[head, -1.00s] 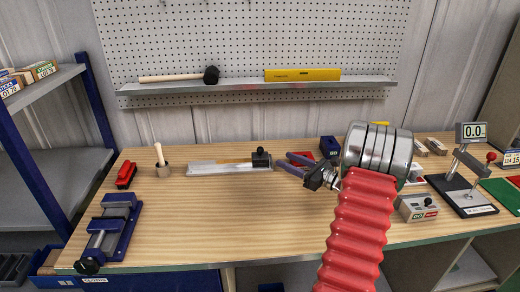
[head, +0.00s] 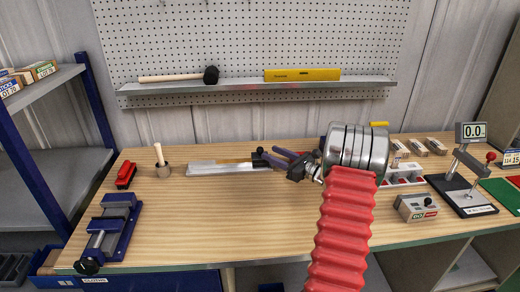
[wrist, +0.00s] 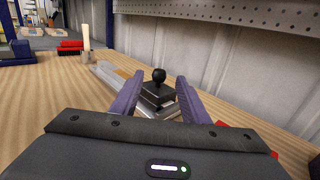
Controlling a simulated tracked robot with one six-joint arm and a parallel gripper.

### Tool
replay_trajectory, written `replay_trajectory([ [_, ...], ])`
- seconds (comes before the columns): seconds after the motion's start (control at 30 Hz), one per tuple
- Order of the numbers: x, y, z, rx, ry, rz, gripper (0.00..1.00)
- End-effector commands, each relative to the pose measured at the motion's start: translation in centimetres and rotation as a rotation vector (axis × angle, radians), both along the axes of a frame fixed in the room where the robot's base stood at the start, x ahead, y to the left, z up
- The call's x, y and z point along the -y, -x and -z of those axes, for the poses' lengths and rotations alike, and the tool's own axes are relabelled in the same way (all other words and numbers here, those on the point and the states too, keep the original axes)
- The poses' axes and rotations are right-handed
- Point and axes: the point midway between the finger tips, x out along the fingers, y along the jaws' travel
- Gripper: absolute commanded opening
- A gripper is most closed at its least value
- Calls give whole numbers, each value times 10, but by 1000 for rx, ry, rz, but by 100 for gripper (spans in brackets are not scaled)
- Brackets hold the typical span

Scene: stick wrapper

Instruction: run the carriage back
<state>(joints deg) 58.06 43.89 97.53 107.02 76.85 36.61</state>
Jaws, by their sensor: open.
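The stick wrapper is a long pale metal bed (head: 212,170) lying left to right on the bench, with a wooden strip along its back. Its black carriage (wrist: 157,94), topped by a round black knob (wrist: 158,75), sits at the bed's right end. In the head view the carriage is mostly hidden behind my fingers; the knob (head: 260,150) shows just past them. My gripper (head: 268,154) is open, coming in from the right. In the wrist view its purple fingers (wrist: 159,80) stand on either side of the carriage and knob. I cannot tell if they touch.
A wooden stick stands in a round holder (head: 163,170) left of the bed, near a red brush-like block (head: 126,175). A blue vise (head: 108,230) is at the front left. A grey box (head: 417,208) and a display stand (head: 468,180) are on the right. The front middle is clear.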

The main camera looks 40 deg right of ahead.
Motion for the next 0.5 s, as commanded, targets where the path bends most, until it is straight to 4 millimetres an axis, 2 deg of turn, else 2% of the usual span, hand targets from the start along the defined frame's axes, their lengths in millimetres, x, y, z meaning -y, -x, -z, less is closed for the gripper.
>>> replay_trajectory([
  [0.3,-10,-49,0,0,1,-3,41],
  [0.5,-13,-66,0,1,0,-2,41],
])
